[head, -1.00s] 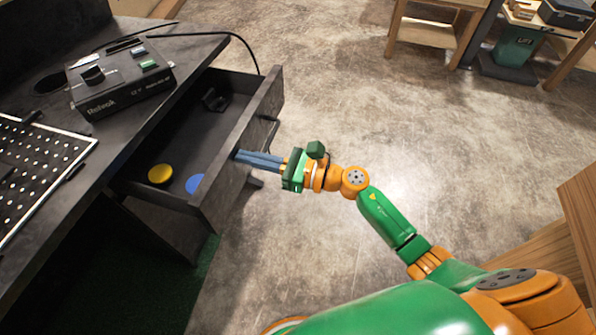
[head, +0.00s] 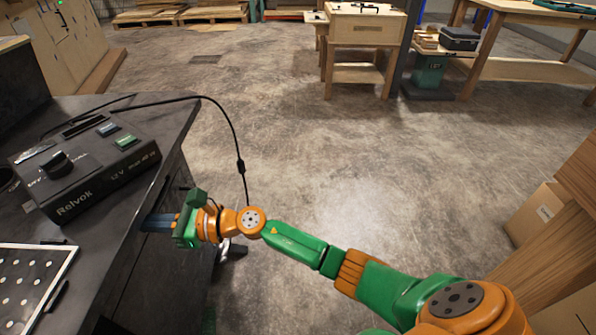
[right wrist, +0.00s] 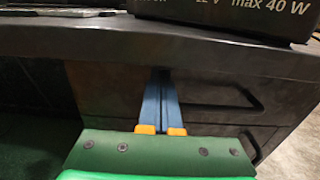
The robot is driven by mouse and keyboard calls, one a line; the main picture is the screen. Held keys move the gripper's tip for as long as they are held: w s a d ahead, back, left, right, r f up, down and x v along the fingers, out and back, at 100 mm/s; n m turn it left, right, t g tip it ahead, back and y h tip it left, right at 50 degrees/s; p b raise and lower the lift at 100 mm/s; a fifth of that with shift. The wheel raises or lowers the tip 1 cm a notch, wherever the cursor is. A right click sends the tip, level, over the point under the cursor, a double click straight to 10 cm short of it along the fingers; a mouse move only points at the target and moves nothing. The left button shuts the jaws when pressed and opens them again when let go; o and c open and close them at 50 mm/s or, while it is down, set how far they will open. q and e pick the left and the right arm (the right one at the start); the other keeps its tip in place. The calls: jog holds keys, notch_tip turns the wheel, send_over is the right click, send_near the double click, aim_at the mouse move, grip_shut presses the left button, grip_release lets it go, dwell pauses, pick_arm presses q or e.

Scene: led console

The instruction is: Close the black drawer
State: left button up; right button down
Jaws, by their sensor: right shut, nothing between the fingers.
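The black drawer no longer sticks out from the black desk (head: 112,208) in the head view; its inside is out of sight. In the right wrist view, dark front panels (right wrist: 215,85) show under the tabletop edge, and I see no open gap there. My right gripper (head: 148,222) is shut and empty, its blue fingers at the desk's front side. In the right wrist view, the fingertips (right wrist: 160,75) are against or very near the dark front, just below the tabletop; contact is unclear. My left gripper is not in view.
A black control box (head: 85,165) stands on the desk, with a cable (head: 232,130) looping off the edge. A perforated panel (head: 30,280) lies at the desk's left. Open floor (head: 320,150) lies to the right. Wooden furniture and a cardboard box (head: 540,213) stand at far right.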

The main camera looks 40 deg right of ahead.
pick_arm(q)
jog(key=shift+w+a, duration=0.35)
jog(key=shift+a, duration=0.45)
pick_arm(e)
jog(key=shift+w+a+r, duration=0.2)
jog(key=shift+w+a, duration=0.25)
jog(key=shift+a, duration=0.15)
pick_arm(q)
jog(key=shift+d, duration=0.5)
pick_arm(e)
jog(key=shift+r, duration=0.15)
